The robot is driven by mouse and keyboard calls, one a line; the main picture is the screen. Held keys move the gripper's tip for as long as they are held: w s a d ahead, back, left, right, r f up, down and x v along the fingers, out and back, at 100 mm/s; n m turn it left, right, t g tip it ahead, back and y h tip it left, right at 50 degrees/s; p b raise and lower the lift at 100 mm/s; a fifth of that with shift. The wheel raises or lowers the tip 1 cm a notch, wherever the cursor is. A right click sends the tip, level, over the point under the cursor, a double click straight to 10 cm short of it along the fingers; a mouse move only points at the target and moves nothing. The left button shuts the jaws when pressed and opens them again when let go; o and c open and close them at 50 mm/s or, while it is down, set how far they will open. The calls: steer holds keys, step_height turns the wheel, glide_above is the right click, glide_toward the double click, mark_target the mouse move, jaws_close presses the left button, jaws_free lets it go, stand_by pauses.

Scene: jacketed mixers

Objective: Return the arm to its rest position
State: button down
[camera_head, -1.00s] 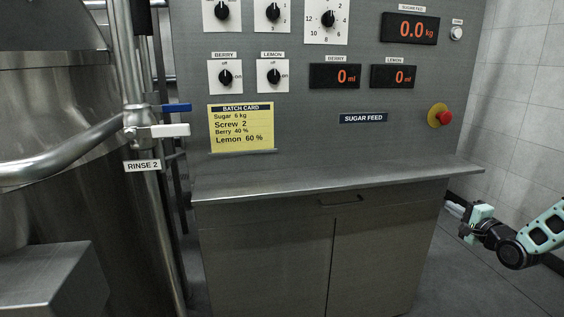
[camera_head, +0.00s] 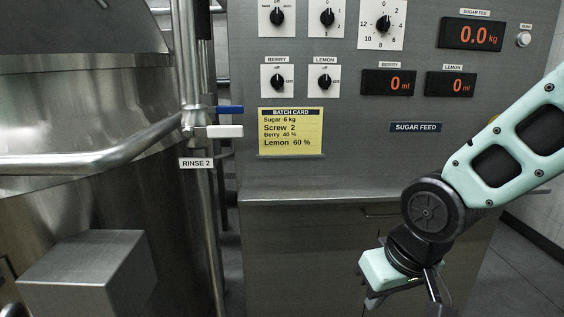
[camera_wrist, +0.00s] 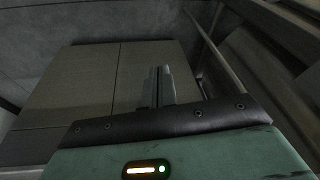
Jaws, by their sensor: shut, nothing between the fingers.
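My gripper shows in the wrist view (camera_wrist: 158,88), its two fingers together with nothing between them. In the head view my arm reaches in from the right and bends down at a dark round joint. The mint-green gripper body hangs below that joint, in front of the cabinet (camera_head: 300,260). The fingertips are hard to make out in the head view.
A grey control panel (camera_head: 370,150) with knobs and displays stands above the cabinet's counter (camera_head: 300,188). A yellow batch card (camera_head: 290,131) is on it. A steel vessel (camera_head: 80,110) and pipe with a blue valve handle (camera_head: 230,109) and white one (camera_head: 225,131) stand left.

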steer(key=s+a+r+n+g+h, duration=0.1)
steer(key=s+r+n+g, duration=0.2)
steer(key=s, duration=1.1)
step_height(320, 180, up, 11)
steer(key=n+p, duration=0.1)
steer(key=p, duration=1.1)
steer(key=shift+w+p, duration=0.2)
steer(key=shift+p, duration=0.1)
steer(key=shift+r, duration=0.1)
